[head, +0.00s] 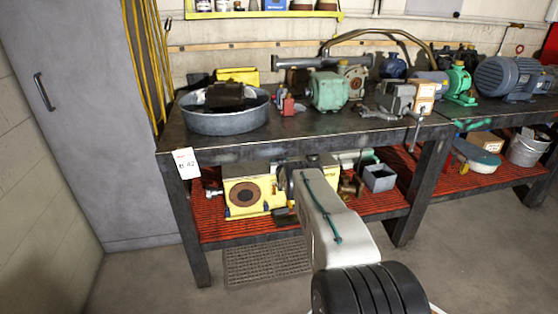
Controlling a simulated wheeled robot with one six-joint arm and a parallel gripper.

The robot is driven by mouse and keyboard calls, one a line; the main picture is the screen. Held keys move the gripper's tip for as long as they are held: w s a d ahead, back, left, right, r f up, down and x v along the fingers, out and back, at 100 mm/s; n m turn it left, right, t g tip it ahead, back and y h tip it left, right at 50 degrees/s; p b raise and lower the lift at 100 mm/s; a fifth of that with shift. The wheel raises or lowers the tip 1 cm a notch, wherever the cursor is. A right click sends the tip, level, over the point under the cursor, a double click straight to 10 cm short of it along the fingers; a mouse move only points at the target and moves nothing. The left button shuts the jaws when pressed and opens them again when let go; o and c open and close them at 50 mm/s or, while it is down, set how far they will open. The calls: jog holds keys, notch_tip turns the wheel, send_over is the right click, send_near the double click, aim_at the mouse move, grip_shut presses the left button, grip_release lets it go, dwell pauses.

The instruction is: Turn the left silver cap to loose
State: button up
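A yellow pump block (246,195) with a round brown face sits on the lower shelf of the workbench. A small silver fitting (213,192) sticks out at its left side; I cannot tell if it is the left silver cap. My white arm reaches from the bottom right toward this shelf. My gripper (289,182) is at the far end of the arm, by the right side of the yellow block, small and mostly hidden by my arm. I cannot tell whether its fingers are open or touching anything.
The dark bench top (290,135) carries a round metal pan (225,123), a green pump (328,91) and several motors. A tag (186,163) hangs at its left corner. A grey bin (379,179) stands on the red shelf mat (385,205).

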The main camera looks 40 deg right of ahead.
jog(key=shift+n+t+y, duration=0.7)
jog(key=shift+n+y, duration=0.3)
jog(key=shift+y, duration=0.4)
jog(key=shift+n+t+y, duration=0.7)
jog(key=shift+n+y, duration=0.3)
jog(key=shift+y, duration=0.4)
jog(key=o, duration=1)
jog(key=shift+c, duration=0.2)
jog(key=shift+s, duration=0.1)
jog(key=shift+v, duration=3.85)
jog(key=shift+r, duration=0.1)
jog(key=shift+c, duration=0.3)
